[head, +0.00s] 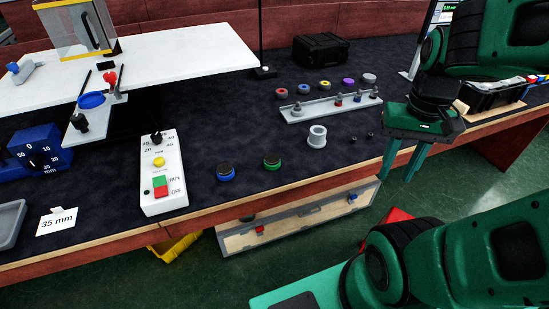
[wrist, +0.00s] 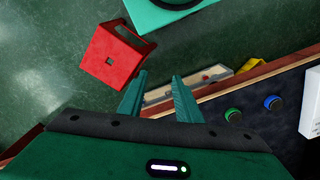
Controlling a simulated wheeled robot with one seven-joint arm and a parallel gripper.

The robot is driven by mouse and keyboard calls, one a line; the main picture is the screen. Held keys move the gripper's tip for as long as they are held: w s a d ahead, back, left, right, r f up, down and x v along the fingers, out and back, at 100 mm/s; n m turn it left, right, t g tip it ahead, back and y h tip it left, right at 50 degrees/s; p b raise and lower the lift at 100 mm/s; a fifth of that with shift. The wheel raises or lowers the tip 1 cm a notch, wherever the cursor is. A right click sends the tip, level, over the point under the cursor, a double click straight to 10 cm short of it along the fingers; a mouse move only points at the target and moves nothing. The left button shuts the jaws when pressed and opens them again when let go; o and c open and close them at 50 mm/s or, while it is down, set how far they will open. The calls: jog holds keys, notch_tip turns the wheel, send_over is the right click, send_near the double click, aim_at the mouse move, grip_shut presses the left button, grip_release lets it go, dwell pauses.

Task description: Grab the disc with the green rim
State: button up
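The disc with the green rim (head: 272,160) has a dark top and lies on the dark bench mat near the front edge. It also shows in the wrist view (wrist: 233,115). A similar disc with a blue rim (head: 226,171) lies just to its left in the head view, and to its right in the wrist view (wrist: 272,103). My gripper (head: 401,177) points downward at the front edge of the bench, well to the right of the green-rimmed disc. In the wrist view its two fingers (wrist: 159,85) stand apart with nothing between them.
A white control box (head: 163,172) stands left of the discs. A white ring (head: 317,137) and a rack (head: 330,107) with small parts sit behind and right. A red box (wrist: 113,56) is below on the floor. The mat around the green-rimmed disc is clear.

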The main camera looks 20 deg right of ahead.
jog(key=o, duration=0.4)
jog(key=shift+a, duration=0.1)
jog(key=o, duration=0.5)
jog(key=shift+s+r, duration=0.2)
jog(key=shift+s, duration=0.2)
jog(key=n+t+y, duration=0.4)
jog(key=n+y, duration=0.7)
jog(key=n, duration=0.9)
send_near(275, 158)
jog(key=shift+s+d, duration=0.9)
jog(key=shift+s, duration=0.25)
jog(key=shift+w+y, duration=0.55)
jog(key=shift+y, duration=0.15)
jog(key=shift+w+a+f+n+t, duration=0.2)
jog(key=shift+w+a+n+t, duration=0.1)
jog(key=shift+a, duration=0.1)
jog(key=x, duration=0.4)
jog(key=shift+a+f, duration=0.1)
jog(key=shift+a, duration=0.2)
jog(key=shift+w+f+x, duration=0.1)
jog(key=shift+x, duration=1.2)
jog(key=shift+w+f+x, duration=0.15)
jog(key=shift+x, duration=1.15)
